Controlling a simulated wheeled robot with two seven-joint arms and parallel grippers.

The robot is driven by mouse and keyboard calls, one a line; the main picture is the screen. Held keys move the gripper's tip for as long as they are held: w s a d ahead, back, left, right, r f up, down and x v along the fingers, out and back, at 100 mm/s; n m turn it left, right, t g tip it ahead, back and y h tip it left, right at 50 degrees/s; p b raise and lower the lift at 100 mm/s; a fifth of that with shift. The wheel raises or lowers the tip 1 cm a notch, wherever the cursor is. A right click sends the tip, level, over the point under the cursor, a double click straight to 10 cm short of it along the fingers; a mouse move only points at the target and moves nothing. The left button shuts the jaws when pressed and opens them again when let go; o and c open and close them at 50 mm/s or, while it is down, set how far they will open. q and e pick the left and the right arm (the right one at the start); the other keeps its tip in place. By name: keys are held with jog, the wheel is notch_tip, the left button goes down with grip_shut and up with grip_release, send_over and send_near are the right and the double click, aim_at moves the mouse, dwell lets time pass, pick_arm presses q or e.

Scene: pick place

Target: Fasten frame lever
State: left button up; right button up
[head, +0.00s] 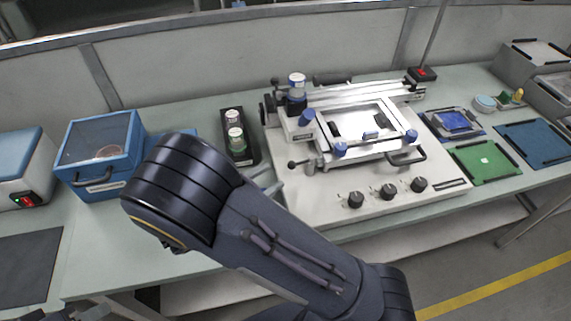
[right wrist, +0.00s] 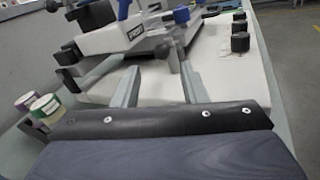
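The printing machine (head: 300,200) is a white base with a framed screen (head: 365,122) held by blue knobs. A small metal lever with a dark knob (head: 292,165) sticks out at the frame's front left corner. In the right wrist view a metal lever with a dark end (right wrist: 163,50) stands just beyond my fingertips, roughly between them. My right gripper (right wrist: 160,70) is open, its two grey fingers apart with nothing held. In the head view its fingers (head: 272,180) show partly behind my forearm, just left of the lever. My left gripper cannot be made out.
A black tray with jars (head: 236,138) stands left of the machine; they show at the left in the wrist view (right wrist: 42,106). A blue box (head: 100,150) is further left. Black knobs (head: 388,191) line the machine's front. Green (head: 485,160) and blue mats lie right.

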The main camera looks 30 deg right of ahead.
aim_at(291, 164)
jog(key=d, duration=0.4)
jog(key=w+d, duration=0.1)
jog(key=d, duration=0.2)
jog(key=shift+p, duration=0.3)
jog(key=shift+c, duration=0.5)
grip_shut()
jog(key=shift+w+r+m+g+p, duration=0.15)
jog(key=shift+w+m+g+p, duration=0.2)
jog(key=shift+m+g, duration=0.35)
jog(key=g, duration=0.1)
jog(key=m+g, duration=0.1)
jog(key=g, duration=0.1)
jog(key=shift+w+d+p, duration=0.1)
jog(key=shift+w+p, duration=0.2)
jog(key=shift+o, duration=0.5)
grip_release()
